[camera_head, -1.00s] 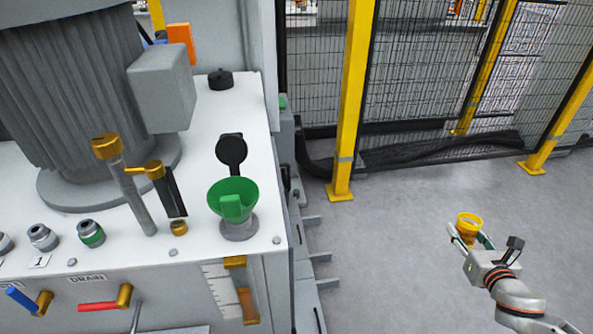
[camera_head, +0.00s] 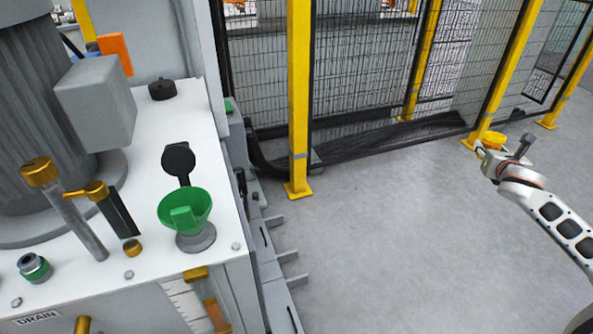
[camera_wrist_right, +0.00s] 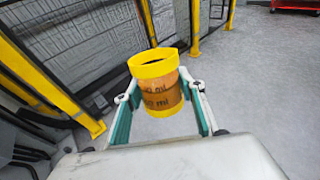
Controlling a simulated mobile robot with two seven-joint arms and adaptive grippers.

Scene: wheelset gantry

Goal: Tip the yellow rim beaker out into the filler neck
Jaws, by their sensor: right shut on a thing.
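The yellow rim beaker (camera_head: 493,140) is at the right of the head view, held in my right gripper (camera_head: 491,154) out over the floor. In the right wrist view the beaker (camera_wrist_right: 155,82) has a yellow rim, an amber body and dark volume marks. It sits between the two green-padded fingers of my right gripper (camera_wrist_right: 160,112). It looks close to upright, and its inside is mostly hidden. The filler neck (camera_head: 195,238) is on the white machine top, with a green funnel (camera_head: 186,209) in it and a black cap (camera_head: 178,159) open behind. My left gripper is out of view.
The white tank top (camera_head: 200,130) carries a grey motor (camera_head: 40,130), a brass-capped pipe (camera_head: 75,215) and a brass-handled valve. A yellow fence post (camera_head: 298,100) and mesh fence stand behind. The floor between machine and right arm is clear.

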